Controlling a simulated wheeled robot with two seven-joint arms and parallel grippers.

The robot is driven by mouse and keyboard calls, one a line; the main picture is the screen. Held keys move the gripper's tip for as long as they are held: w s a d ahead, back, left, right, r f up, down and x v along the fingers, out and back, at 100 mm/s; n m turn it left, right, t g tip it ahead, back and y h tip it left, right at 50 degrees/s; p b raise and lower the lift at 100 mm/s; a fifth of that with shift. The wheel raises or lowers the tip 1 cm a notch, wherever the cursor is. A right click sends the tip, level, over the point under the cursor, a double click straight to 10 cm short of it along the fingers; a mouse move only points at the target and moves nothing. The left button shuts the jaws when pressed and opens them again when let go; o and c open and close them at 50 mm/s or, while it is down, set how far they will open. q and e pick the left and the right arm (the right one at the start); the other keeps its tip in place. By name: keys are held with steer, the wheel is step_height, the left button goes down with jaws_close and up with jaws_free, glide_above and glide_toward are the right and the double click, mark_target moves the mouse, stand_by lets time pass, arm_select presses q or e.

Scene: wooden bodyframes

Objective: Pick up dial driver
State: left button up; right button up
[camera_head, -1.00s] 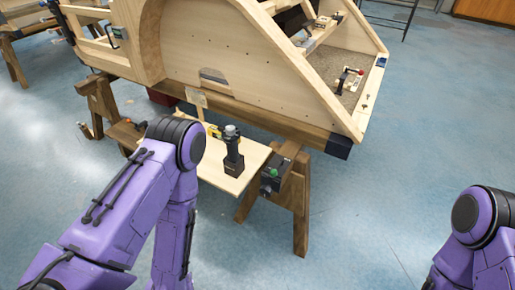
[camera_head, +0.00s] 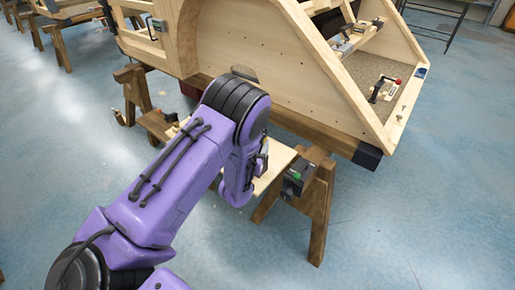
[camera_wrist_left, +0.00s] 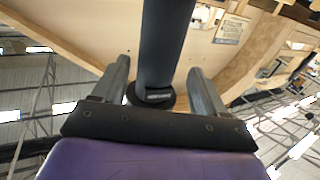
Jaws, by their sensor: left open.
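In the left wrist view, a dark, upright cylindrical handle (camera_wrist_left: 165,45), which looks like the dial driver, stands between the fingers of my left gripper (camera_wrist_left: 158,75). The gripper is open, with one finger on each side of the handle and visible gaps. In the head view, my purple left arm reaches over the small wooden shelf (camera_head: 277,170) and hides the driver and most of the gripper. My right gripper is not in view.
A large wooden bodyframe (camera_head: 250,45) rises just behind the shelf. A sawhorse (camera_head: 318,205) with a green-topped device (camera_head: 296,178) stands to the right of the shelf. The blue floor (camera_head: 420,220) at the right is clear.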

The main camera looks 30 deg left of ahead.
arm_select(q)
steer(key=x, duration=0.4)
steer(key=shift+w+d+f, duration=0.1)
steer(key=shift+w+f, duration=0.1)
steer(key=shift+r, duration=0.1)
steer(key=c, duration=1.2)
step_height(320, 180, up, 11)
steer(key=shift+p, duration=0.8)
step_height(320, 180, up, 9)
steer(key=p, duration=0.7)
steer(key=shift+d, duration=0.15)
